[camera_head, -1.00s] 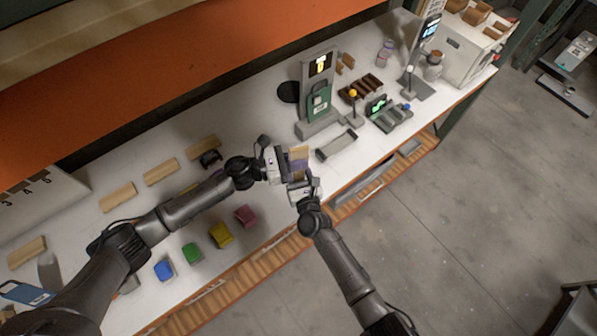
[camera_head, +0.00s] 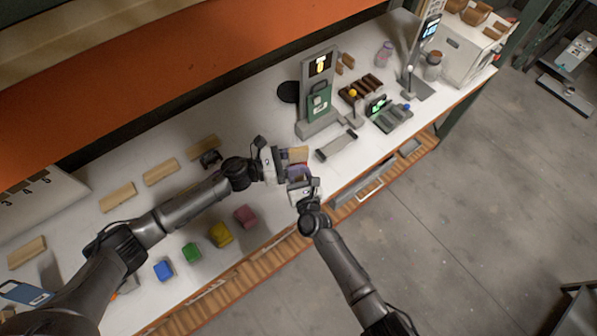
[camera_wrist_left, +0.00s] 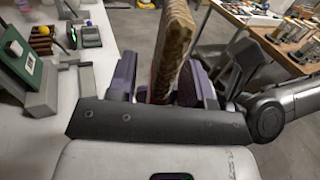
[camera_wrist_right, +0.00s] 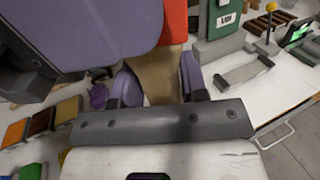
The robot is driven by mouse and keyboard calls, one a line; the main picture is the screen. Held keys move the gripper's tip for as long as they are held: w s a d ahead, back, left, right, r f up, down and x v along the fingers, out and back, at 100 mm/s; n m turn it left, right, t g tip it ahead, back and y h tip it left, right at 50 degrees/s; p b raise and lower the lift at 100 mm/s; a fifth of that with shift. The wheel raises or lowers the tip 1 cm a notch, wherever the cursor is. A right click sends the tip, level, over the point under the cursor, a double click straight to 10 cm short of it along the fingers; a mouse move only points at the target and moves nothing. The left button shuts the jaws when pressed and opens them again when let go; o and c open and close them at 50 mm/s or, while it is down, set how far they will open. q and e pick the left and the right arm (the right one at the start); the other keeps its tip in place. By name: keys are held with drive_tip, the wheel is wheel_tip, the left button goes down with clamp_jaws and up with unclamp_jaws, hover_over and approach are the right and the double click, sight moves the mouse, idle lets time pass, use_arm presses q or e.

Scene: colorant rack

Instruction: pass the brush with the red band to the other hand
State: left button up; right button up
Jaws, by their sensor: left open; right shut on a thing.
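The brush (camera_head: 299,154) is held up between my two grippers, over the front part of the bench. Its broad tan part (camera_wrist_left: 173,45) stands between the left fingers in the left wrist view. In the right wrist view its red band (camera_wrist_right: 175,22) shows above a tan wooden part that runs down between the right fingers. My right gripper (camera_wrist_right: 160,85) is shut on that wooden part. My left gripper (camera_head: 285,165) is open, with its purple fingers on either side of the brush. A left finger hides part of the brush in the right wrist view.
Blue (camera_head: 163,270), green (camera_head: 192,252), yellow (camera_head: 221,234) and magenta (camera_head: 246,216) blocks lie along the front of the white bench. Wooden blocks (camera_head: 160,171) lie behind them. A grey stand with a green panel (camera_head: 318,101) and a grey tray (camera_head: 337,146) are close right of the grippers.

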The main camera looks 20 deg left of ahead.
use_arm(q)
drive_tip(key=v, duration=1.1)
use_arm(e)
drive_tip(key=shift+a, duration=0.1)
use_arm(q)
drive_tip(key=s+d+f+n, duration=0.3)
drive_tip(key=s+d+f, duration=0.1)
drive_tip(key=s+f, duration=0.6)
drive_tip(key=s+d+r+n+t, duration=0.3)
drive_tip(key=s+d+n+t, duration=0.1)
drive_tip(key=s+d+n, duration=0.3)
drive_tip(key=a+r+n+y, duration=0.35)
drive_tip(key=n+y, duration=0.35)
drive_tip(key=n, duration=0.3)
drive_tip(key=a+r+n+y, duration=0.35)
drive_tip(key=n+y, duration=0.35)
drive_tip(key=n, duration=0.3)
drive_tip(key=s+a+f+n+g, duration=0.2)
drive_tip(key=s+f+n+g, duration=0.4)
drive_tip(key=s+n+g, duration=0.4)
drive_tip(key=s+n, duration=0.1)
drive_tip(key=n, duration=0.4)
drive_tip(key=shift+y, duration=0.4)
